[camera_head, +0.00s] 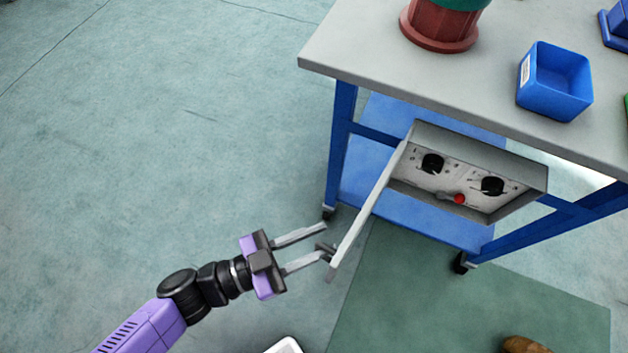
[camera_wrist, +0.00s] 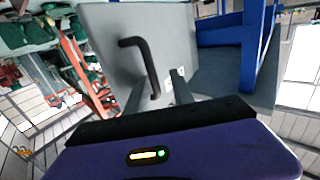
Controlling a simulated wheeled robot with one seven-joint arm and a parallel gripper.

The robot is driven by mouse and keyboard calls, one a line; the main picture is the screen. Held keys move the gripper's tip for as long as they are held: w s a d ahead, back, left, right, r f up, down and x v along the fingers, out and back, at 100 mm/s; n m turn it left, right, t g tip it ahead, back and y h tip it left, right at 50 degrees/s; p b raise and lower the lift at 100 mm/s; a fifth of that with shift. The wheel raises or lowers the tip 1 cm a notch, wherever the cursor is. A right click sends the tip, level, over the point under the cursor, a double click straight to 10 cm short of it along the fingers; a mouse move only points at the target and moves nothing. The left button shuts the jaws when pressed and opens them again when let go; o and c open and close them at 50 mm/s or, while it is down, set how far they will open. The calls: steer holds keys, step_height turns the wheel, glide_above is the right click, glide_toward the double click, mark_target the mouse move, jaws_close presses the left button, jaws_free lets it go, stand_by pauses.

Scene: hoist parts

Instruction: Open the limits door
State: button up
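The limits door (camera_head: 368,212) is a grey panel hinged at the left side of a grey control box (camera_head: 470,178) under the bench top. It stands swung wide open, its free edge toward the lower left. In the wrist view the door (camera_wrist: 105,35) bears a dark bent handle (camera_wrist: 143,62). My gripper (camera_head: 325,243) is at the door's free end, its fingers spread apart. In the wrist view the lower end of the handle lies between the fingertips (camera_wrist: 158,90). I cannot tell whether either finger touches it.
The open box shows two black knobs (camera_head: 432,163) and a red button (camera_head: 459,198). A blue bin (camera_head: 555,82) and a dark red round part (camera_head: 440,28) stand on the grey bench top (camera_head: 400,70). Blue bench legs (camera_head: 342,140) stand beside the door. Floor at left is clear.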

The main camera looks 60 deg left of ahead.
steer(key=s+a, duration=0.1)
steer(key=s, duration=0.6)
steer(key=shift+s+a, duration=0.3)
steer(key=shift+s, duration=0.1)
steer(key=s+d+n+g+y, duration=0.1)
steer(key=s+d+g+y, duration=0.1)
steer(key=d, duration=2.8)
steer(key=w+d+r+n+y, duration=0.1)
steer(key=w+d+r, duration=0.1)
steer(key=d+r, duration=0.6)
step_height(320, 180, up, 15)
steer(key=p, duration=1.5)
steer(key=shift+w+a+g, duration=0.2)
steer(key=shift+a+g, duration=0.1)
steer(key=shift+a, duration=0.1)
